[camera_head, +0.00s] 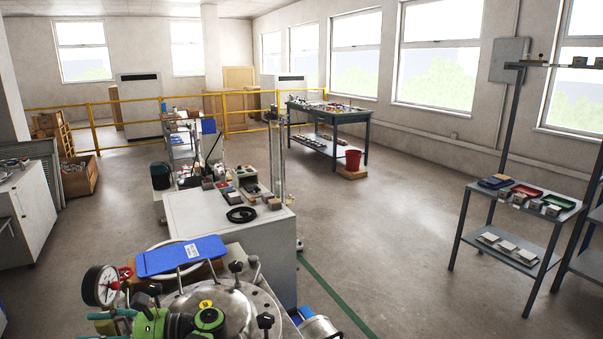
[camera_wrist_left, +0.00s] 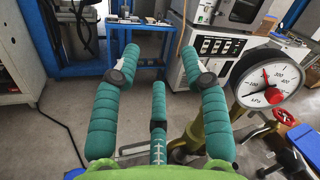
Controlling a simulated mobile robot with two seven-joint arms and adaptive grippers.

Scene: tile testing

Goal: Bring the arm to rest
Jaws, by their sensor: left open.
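My left gripper (camera_head: 97,326) is at the lower left of the head view, beside the steel lid of a pressure vessel (camera_head: 245,301). In the left wrist view its teal padded fingers (camera_wrist_left: 160,52) are spread apart, with nothing between them. A round white pressure gauge (camera_head: 103,286) stands close to the fingers; it also shows at the right of the wrist view (camera_wrist_left: 268,85). My right gripper is in neither view.
A shelf rack (camera_head: 513,250) is at the right. The wrist view shows a blue table (camera_wrist_left: 122,72) and a pale machine (camera_wrist_left: 215,47). Open floor lies center right.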

